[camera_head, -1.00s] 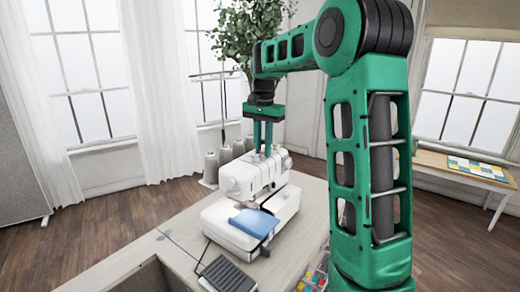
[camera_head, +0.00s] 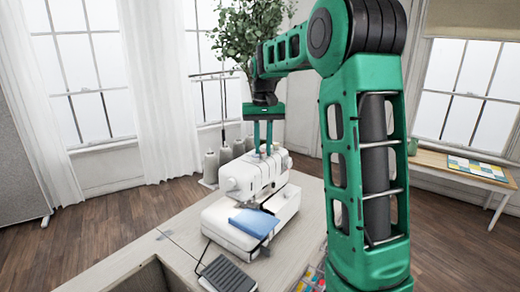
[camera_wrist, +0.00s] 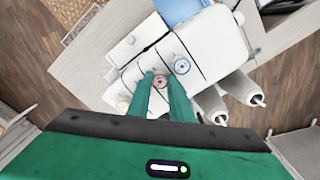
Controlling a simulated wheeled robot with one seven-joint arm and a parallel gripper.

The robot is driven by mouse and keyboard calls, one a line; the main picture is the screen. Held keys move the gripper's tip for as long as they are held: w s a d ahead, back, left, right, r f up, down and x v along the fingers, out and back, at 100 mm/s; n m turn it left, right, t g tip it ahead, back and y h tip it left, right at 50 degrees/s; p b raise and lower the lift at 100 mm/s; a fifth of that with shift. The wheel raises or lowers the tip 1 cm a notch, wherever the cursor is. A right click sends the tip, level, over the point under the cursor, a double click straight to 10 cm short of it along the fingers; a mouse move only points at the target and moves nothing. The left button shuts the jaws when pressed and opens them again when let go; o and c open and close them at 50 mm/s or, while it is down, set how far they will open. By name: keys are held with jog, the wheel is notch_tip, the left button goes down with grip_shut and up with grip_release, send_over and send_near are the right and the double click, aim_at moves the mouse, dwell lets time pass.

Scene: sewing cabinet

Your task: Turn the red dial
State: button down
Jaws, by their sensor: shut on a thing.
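The white sewing machine (camera_head: 250,185) stands on the table, with a blue cloth (camera_head: 254,221) at its front. The red dial (camera_wrist: 160,82) is on the machine's top in the wrist view, between a blue dial (camera_wrist: 182,66) and a cream-coloured dial (camera_wrist: 123,105). My gripper (camera_wrist: 160,76) points down at the machine's top, its two green fingers on either side of the red dial and shut on it. In the head view, my gripper (camera_head: 263,154) reaches the machine's top, and the red dial is too small to make out there.
Several grey thread cones (camera_head: 211,168) stand behind the machine, close to my fingers. A dark foot pedal (camera_head: 227,274) lies on the table (camera_head: 175,232) in front. A side table (camera_head: 455,166) stands by the right window.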

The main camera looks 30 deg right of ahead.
aim_at(262, 151)
jog(key=shift+w+r+n, duration=0.1)
jog(key=shift+n, duration=0.3)
jog(key=c, duration=1.6)
grip_release()
notch_tip(262, 151, up, 11)
jog(key=shift+f, duration=0.15)
jog(key=s+a+f, duration=0.1)
jog(key=s+f, duration=0.5)
jog(key=s, duration=0.6)
jog(key=s+a+f+m, duration=0.1)
jog(key=s+a+f, duration=0.1)
jog(key=s+f, duration=0.5)
jog(key=s+a+f+m, duration=0.1)
jog(key=s+f, duration=0.6)
jog(key=s, duration=1)
jog(key=shift+s+a+f, duration=0.2)
jog(key=shift+a+f, duration=0.05)
jog(key=shift+a, duration=0.4)
